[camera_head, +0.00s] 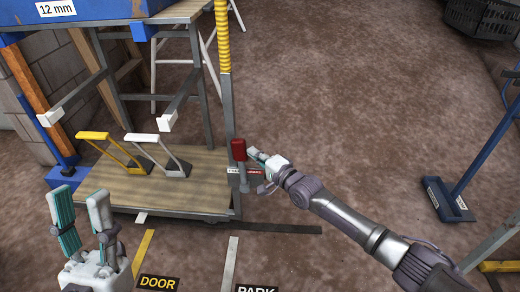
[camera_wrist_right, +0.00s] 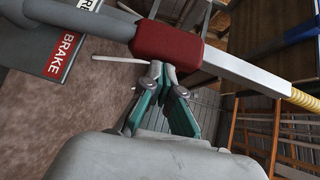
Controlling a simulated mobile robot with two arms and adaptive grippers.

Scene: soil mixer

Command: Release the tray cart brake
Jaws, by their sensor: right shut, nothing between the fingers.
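The brake lever has a red grip (camera_head: 238,150) and stands upright at the right front post of the metal frame. A small red and white label plate (camera_head: 250,171) is by its foot. In the right wrist view the red grip (camera_wrist_right: 168,40) lies across the top, with the red BRAKE label (camera_wrist_right: 65,50) at upper left. My right gripper (camera_head: 257,157) is shut and empty, just right of the grip in the head view. Its closed fingertips (camera_wrist_right: 160,72) appear just below the grip; contact cannot be told. My left gripper (camera_head: 80,212) is open and empty at lower left.
A yellow-topped lever (camera_head: 93,136) and a white-topped lever (camera_head: 142,138) stand over the wooden deck (camera_head: 120,190). A blue stand (camera_head: 448,200) is at right.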

